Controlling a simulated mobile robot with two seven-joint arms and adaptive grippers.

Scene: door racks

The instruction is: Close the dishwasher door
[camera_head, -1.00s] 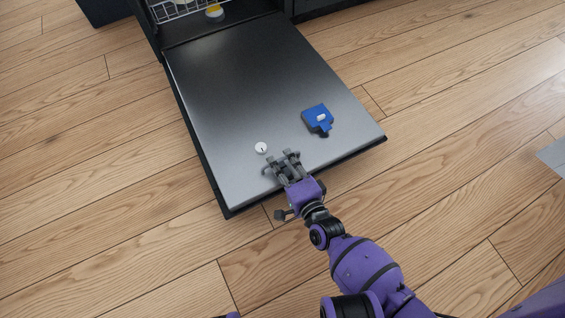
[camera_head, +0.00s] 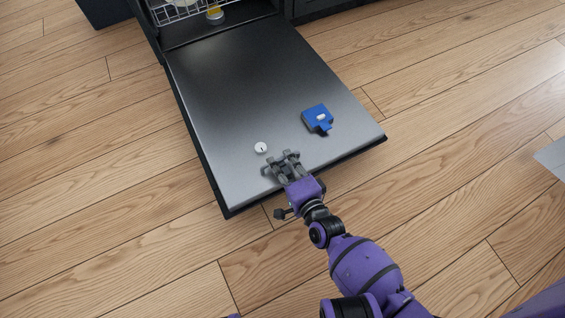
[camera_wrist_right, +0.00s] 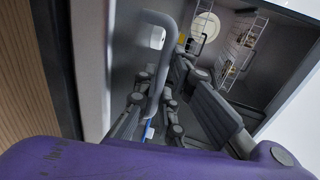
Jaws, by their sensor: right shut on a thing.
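The dishwasher door (camera_head: 240,85) is fully lowered, with its shiny grey inner face up and its free end toward me. My right gripper (camera_head: 283,165) is at that end, low over the inner face. In the wrist view a curved grey bar handle (camera_wrist_right: 164,65) stands out by the door's inner face, and the right gripper's dark fingers (camera_wrist_right: 170,110) are around it, shut on it. The fingers partly hide the bar. My left gripper is not in view.
A blue dispenser (camera_head: 318,119) and a small white round part (camera_head: 261,148) are on the door. The dishwasher opening shows a white wire rack (camera_head: 178,12) with dishes. Wooden floor (camera_head: 450,110) lies clear around the door.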

